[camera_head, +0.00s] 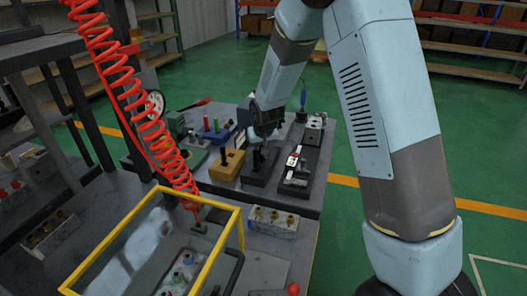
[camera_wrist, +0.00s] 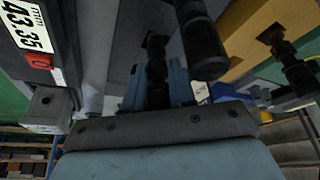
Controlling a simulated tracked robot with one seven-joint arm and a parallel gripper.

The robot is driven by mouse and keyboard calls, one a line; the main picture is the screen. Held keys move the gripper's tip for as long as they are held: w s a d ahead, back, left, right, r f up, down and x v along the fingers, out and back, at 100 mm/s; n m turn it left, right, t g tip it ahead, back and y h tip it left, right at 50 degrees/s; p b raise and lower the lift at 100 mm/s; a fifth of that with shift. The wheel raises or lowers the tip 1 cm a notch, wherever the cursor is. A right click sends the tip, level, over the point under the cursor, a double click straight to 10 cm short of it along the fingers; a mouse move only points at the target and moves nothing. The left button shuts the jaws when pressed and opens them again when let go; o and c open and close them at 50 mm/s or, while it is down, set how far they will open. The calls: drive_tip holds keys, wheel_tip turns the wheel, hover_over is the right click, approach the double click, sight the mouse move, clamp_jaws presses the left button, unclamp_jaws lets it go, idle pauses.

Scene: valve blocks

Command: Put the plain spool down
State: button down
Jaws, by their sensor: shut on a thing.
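My gripper (camera_head: 266,136) is above the far part of a dark grey block (camera_head: 258,180) on the bench. In the wrist view, its pale blue fingers (camera_wrist: 158,90) are shut on a dark spool (camera_wrist: 156,72), which I take to be the plain spool. The spool's far end meets a dark square opening in the grey block (camera_wrist: 118,72). I cannot tell how deep it sits or whether it bears on the block. A second dark cylinder (camera_wrist: 205,48) stands close beside the held spool. The held spool is mostly hidden in the head view.
A yellow block (camera_head: 227,163) with a dark spool stands left of the grey block. Several tools crowd the left. A yellow-framed bin (camera_head: 225,232) and coiled red hose (camera_head: 125,95) are nearer.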

drive_tip(key=shift+f, duration=0.5)
drive_tip(key=c, duration=0.9)
unclamp_jaws()
drive_tip(key=shift+c, duration=0.2)
drive_tip(key=v, duration=1.2)
drive_tip(key=s+d+r+m, duration=0.2)
drive_tip(key=s+d+r, duration=1.1)
drive_tip(key=r, duration=0.1)
drive_tip(key=s+d+r, duration=0.2)
drive_tip(key=s+d, duration=0.2)
drive_tip(key=s, duration=0.5)
drive_tip(key=s+d+r+t+h, duration=0.1)
drive_tip(key=s+d, duration=0.3)
drive_tip(key=s, duration=0.5)
drive_tip(key=shift+r+m, duration=0.4)
drive_tip(key=shift+r, duration=0.35)
